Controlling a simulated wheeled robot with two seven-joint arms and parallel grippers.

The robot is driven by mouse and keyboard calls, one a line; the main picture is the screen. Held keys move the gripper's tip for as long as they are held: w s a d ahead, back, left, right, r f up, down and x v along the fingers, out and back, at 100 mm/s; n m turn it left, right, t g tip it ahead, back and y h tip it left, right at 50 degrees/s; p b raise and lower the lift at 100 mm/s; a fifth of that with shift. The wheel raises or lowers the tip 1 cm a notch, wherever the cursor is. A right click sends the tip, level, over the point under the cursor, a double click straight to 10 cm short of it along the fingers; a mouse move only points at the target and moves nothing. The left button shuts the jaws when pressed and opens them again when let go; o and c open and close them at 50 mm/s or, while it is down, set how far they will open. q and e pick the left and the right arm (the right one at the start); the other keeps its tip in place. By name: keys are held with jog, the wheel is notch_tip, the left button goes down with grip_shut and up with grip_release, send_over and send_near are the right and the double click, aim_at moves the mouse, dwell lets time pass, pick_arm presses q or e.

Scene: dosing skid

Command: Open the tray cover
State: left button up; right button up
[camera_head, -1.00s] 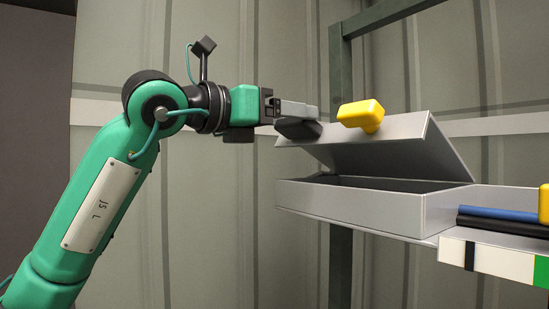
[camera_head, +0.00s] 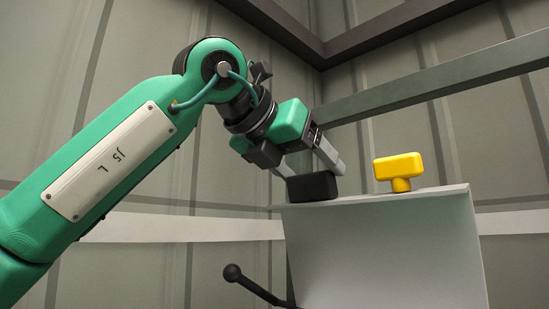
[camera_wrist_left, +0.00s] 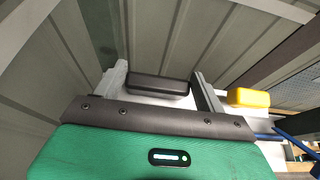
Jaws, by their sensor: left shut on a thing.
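The tray cover (camera_head: 390,250) is a light grey panel, raised steeply in the head view. A black handle (camera_head: 314,187) and a yellow T-shaped knob (camera_head: 399,168) sit along its upper edge. My left gripper (camera_head: 312,172) is at the black handle and shut on it. In the left wrist view the handle (camera_wrist_left: 157,86) lies between my two fingers (camera_wrist_left: 160,88), with the yellow knob (camera_wrist_left: 248,97) to the right. The tray under the cover is out of the head view. My right gripper is not in view.
A black rod with a ball end (camera_head: 233,273) shows low beside the cover's left edge. A grey-green frame beam (camera_head: 440,82) runs behind and above the cover. Ribbed wall panels stand behind. Blue rods (camera_wrist_left: 270,137) show at the right in the left wrist view.

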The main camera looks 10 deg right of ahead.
pick_arm(q)
jog(key=shift+w+d+r+g+y+p, duration=0.25)
jog(key=shift+w+d+r+y+p, duration=0.15)
jog(key=shift+d, duration=0.25)
jog(key=shift+w+d+r+g+y+p, duration=0.2)
jog(key=shift+w+d+r+g+p, duration=0.1)
jog(key=shift+w+d, duration=0.25)
jog(key=shift+w+d+g+y+p, duration=0.2)
jog(key=shift+w+d+y+p, duration=0.15)
jog(key=shift+d, duration=0.25)
jog(key=shift+w+d+g+y+p, duration=0.15)
jog(key=shift+w+d+y, duration=0.1)
jog(key=shift+w+d, duration=0.3)
jog(key=shift+s+d, duration=0.1)
jog(key=o, duration=1.4)
jog(key=shift+s+a, duration=0.1)
jog(key=shift+a, duration=0.1)
